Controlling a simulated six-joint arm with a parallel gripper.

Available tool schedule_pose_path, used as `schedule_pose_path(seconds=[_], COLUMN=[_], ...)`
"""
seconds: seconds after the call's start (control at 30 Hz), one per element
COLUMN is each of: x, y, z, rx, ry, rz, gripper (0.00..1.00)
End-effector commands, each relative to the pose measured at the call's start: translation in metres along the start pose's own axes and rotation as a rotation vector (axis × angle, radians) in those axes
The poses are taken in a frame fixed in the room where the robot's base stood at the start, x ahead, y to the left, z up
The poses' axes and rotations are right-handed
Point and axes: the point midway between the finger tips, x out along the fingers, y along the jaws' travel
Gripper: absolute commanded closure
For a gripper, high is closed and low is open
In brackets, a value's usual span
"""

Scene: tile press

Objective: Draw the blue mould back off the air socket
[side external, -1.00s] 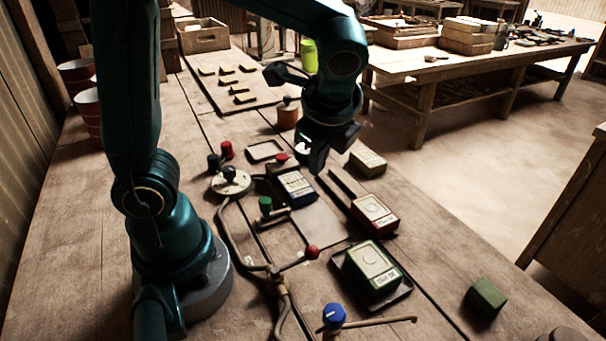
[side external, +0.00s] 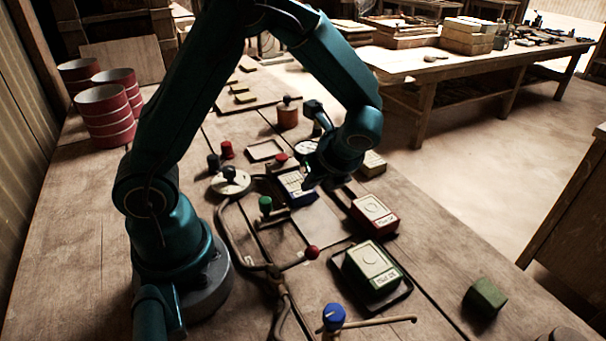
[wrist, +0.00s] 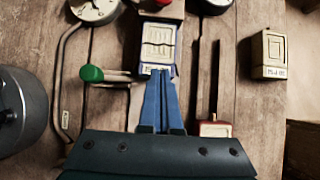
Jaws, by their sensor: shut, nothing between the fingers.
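The blue mould (side external: 296,189) is a blue-sided block with a pale, marked top. It sits at the middle of the bench, and in the wrist view the blue mould (wrist: 158,45) lies just beyond my fingertips. My gripper (side external: 308,186) is low at the mould's near right end; in the wrist view my gripper (wrist: 157,74) has its fingers together at the mould's near edge. I cannot tell if they touch it. A red knob (side external: 281,158) is at the mould's far end. The air socket is not clearly distinguishable there.
A green-handled valve (side external: 265,203) and pipe lie left of the mould. A red mould (side external: 375,212) and a green mould (side external: 371,268) stand right and nearer. A pale block (side external: 373,163) is behind my gripper. A bare plate (side external: 318,226) lies in front of the mould.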

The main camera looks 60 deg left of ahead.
Motion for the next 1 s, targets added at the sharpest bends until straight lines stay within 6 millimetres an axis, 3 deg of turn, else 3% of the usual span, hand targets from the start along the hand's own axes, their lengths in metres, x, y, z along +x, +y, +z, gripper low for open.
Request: schedule_pose_path(seconds=[0.3,0.6,1.0], x=[0.03,0.043,0.039], y=[0.001,0.0,0.001], z=[0.042,0.03,0.022], rx=[-0.004,0.001,0.003], ry=[0.001,0.002,0.007], rz=[0.002,0.0,0.005], gripper=[1.0,1.0,1.0])
